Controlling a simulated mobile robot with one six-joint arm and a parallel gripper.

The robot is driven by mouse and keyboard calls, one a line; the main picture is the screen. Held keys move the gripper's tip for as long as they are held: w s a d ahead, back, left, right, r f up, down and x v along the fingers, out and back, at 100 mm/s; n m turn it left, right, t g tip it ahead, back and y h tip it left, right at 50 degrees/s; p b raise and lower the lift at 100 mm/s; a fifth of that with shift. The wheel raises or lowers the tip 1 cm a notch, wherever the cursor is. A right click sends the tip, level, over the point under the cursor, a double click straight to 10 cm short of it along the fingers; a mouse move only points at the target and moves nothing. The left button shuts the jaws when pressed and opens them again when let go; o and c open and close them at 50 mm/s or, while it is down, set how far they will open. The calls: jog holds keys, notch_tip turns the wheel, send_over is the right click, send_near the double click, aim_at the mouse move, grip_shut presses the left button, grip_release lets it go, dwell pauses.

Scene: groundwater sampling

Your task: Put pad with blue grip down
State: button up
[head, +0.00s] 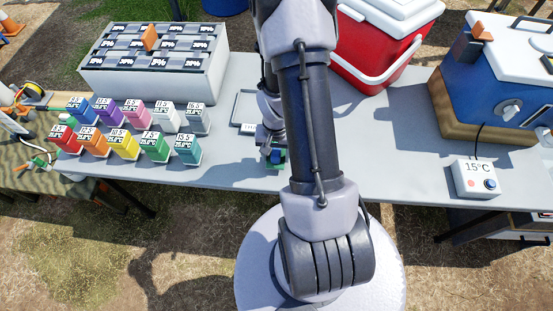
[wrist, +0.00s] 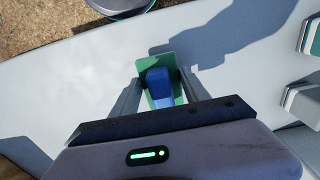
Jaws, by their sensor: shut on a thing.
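The pad with the blue grip is a green plate (wrist: 145,68) with a blue block (wrist: 158,84) on it. My gripper (wrist: 160,92) is shut on the blue grip, with one finger on each side. In the head view the pad (head: 277,156) shows small below my wrist, near the front edge of the grey table (head: 400,180). My arm hides part of it and most of my gripper there. I cannot tell whether the pad touches the table or hangs just above it.
Colored, labelled blocks (head: 125,145) stand in two rows to the left. A grey rack (head: 150,82) is behind them. A flat framed plate (head: 246,110) lies behind my wrist. A red cooler (head: 385,45), a blue cooler (head: 500,80) and a 15°C box (head: 476,178) are right.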

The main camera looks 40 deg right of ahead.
aim_at(276, 159)
notch_tip(276, 159, down, 3)
jog(key=shift+f+b, duration=0.1)
jog(key=shift+b, duration=0.45)
jog(key=shift+r, duration=0.25)
jog(key=shift+f, duration=0.15)
jog(key=o, duration=1.3)
